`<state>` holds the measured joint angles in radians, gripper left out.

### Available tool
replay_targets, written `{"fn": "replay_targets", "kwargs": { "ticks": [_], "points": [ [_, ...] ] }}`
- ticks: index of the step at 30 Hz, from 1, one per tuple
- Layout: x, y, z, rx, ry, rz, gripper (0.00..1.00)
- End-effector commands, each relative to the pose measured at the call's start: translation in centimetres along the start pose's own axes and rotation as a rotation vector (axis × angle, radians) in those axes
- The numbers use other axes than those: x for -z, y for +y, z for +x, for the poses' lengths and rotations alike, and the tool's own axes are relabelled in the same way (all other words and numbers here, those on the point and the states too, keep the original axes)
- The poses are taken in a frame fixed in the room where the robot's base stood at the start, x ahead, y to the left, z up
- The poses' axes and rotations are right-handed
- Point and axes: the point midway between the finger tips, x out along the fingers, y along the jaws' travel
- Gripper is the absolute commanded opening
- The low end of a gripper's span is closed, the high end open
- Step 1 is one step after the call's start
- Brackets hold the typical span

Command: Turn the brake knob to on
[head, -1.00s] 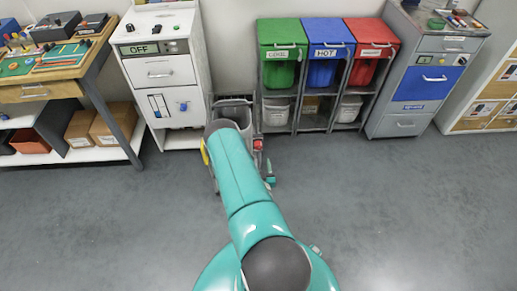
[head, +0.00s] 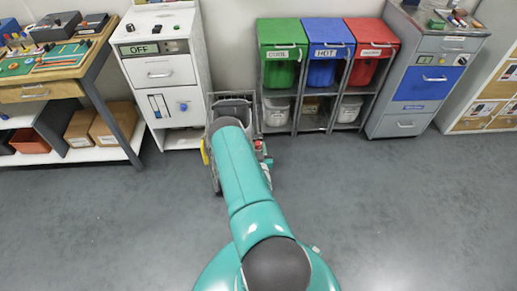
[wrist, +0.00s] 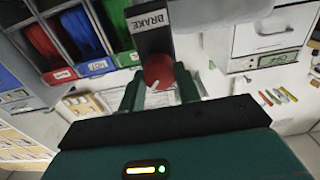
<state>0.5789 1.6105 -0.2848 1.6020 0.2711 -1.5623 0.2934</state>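The brake knob (wrist: 158,70) is a round red knob with a white pointer mark, below a dark plate lettered BRAKE (wrist: 150,22) in the wrist view. In the head view the red knob (head: 258,145) shows small at the right side of a grey cart (head: 232,98). My gripper (wrist: 158,88) is open, with one teal finger on each side of the knob in the picture. I cannot tell whether the fingers touch it. In the head view my arm hides most of the gripper and part of the cart.
A white cabinet (head: 165,75) with an OFF display stands left of the cart. Green (head: 283,70), blue (head: 326,68) and red (head: 370,68) bins stand to its right. A workbench (head: 70,72) is at far left. The floor (head: 400,210) at right is clear.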

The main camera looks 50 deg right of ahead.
Motion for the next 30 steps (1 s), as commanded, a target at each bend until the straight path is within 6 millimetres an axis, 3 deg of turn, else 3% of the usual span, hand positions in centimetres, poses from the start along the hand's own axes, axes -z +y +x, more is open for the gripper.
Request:
{"fn": "replay_targets", "kwargs": {
  "ticks": [1,3,17,30],
  "points": [
    [0.00,0.00,-0.01,0.000,0.000,0.000,0.19],
    [0.00,0.00,-0.02,0.000,0.000,0.000,0.10],
    [0.00,-0.09,-0.03,0.002,0.000,-0.093,0.10],
    [-0.07,-0.30,-0.05,0.003,0.000,-0.452,0.10]
  ]
}}
